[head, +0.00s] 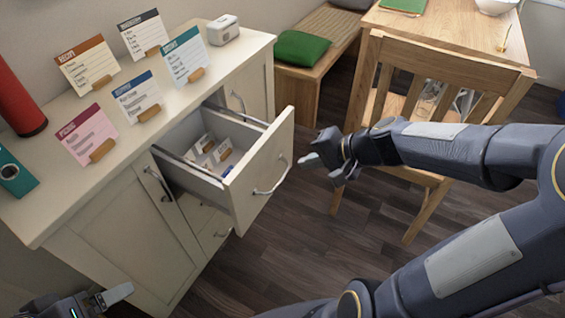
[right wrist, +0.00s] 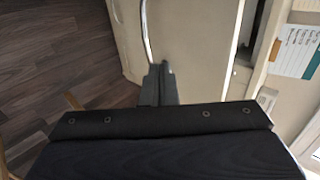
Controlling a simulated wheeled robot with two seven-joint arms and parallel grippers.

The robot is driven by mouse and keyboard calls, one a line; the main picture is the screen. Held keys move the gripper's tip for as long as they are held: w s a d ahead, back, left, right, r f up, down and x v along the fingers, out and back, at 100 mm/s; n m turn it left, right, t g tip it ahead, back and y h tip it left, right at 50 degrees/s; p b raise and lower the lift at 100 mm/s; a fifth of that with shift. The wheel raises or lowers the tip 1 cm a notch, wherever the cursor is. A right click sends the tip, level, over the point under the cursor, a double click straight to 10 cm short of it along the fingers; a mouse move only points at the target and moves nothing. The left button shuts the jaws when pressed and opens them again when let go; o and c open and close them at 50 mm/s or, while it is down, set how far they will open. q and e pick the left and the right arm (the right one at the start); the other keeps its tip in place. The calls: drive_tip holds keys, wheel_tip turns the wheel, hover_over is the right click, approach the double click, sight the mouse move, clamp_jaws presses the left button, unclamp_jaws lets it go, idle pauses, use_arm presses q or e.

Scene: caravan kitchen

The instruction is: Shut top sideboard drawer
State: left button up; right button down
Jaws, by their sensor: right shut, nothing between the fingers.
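My right gripper (head: 308,161) is shut and empty, a little to the right of the drawer front. In the right wrist view the shut fingers (right wrist: 158,80) appear beside the handle (right wrist: 147,35); I cannot tell whether they touch. My left gripper (head: 117,293) is at the bottom left, partly cut off by the frame, below the sideboard's front; its jaw state is unclear.
Several recipe cards (head: 86,64) on wooden stands, a white box (head: 223,30) and a red cylinder (head: 18,105) stand on the sideboard top. A wooden chair (head: 440,65) stands behind my right arm. A bench (head: 325,35) with a green cushion is at the back. Dark floor (head: 290,245) lies open before the drawer.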

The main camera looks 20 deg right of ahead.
sight(270, 162)
drive_tip(key=w+a+f, duration=0.2)
drive_tip(key=w, duration=0.1)
drive_tip(key=w+a+f, duration=0.1)
drive_tip(key=w+a, duration=0.1)
use_arm(q)
drive_tip(key=shift+f, duration=0.5)
use_arm(e)
drive_tip(key=shift+w+a+f, duration=0.1)
drive_tip(key=shift+w+a, duration=0.25)
drive_tip(key=shift+w, duration=0.1)
